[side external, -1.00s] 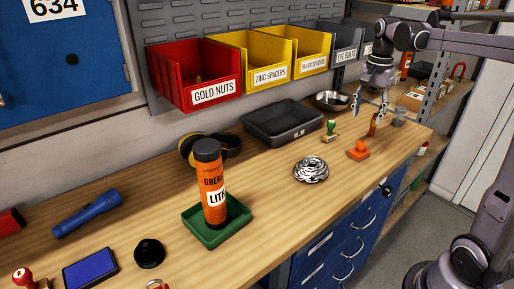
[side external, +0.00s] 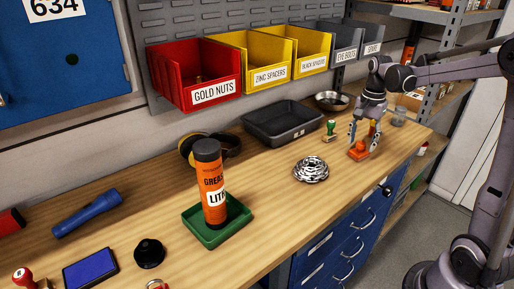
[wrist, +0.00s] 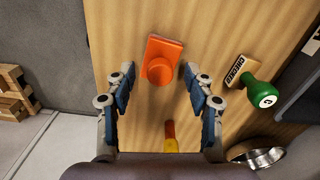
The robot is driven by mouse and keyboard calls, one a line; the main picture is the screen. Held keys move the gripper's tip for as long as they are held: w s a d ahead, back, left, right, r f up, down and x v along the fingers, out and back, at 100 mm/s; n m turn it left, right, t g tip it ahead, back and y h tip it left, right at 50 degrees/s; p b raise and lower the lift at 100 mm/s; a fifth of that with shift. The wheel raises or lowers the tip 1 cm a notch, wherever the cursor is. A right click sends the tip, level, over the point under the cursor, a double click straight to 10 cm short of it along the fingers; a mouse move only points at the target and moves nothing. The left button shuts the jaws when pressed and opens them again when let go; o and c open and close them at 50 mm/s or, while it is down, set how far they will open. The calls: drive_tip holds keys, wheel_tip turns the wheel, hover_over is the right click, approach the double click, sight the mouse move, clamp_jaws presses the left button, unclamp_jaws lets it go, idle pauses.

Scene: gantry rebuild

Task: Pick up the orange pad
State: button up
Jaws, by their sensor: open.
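The orange pad (side external: 357,154) is a flat rectangular orange block with a round raised knob, lying on the wooden bench near its right end. In the wrist view the orange pad (wrist: 165,50) lies ahead of the fingertips, with its knob nearest and roughly centred between them. My gripper (side external: 364,143) is open just above the pad in the side view, its fingers apart to either side. In the wrist view my gripper (wrist: 160,82) is empty between its blue-lined fingers. Whether a finger touches the pad cannot be told.
A green-handled stamp (side external: 330,130) stands left of the pad; a metal bowl (side external: 331,100) is behind. A black-and-white ring-shaped object (side external: 311,169) lies nearer the camera. A red-and-yellow handle (wrist: 170,136) is close below the fingers in the wrist view. The bench's front edge is near.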

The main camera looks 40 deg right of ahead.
drive_tip(key=shift+f, duration=0.75)
clamp_jaws()
drive_tip(key=shift+r, duration=0.1)
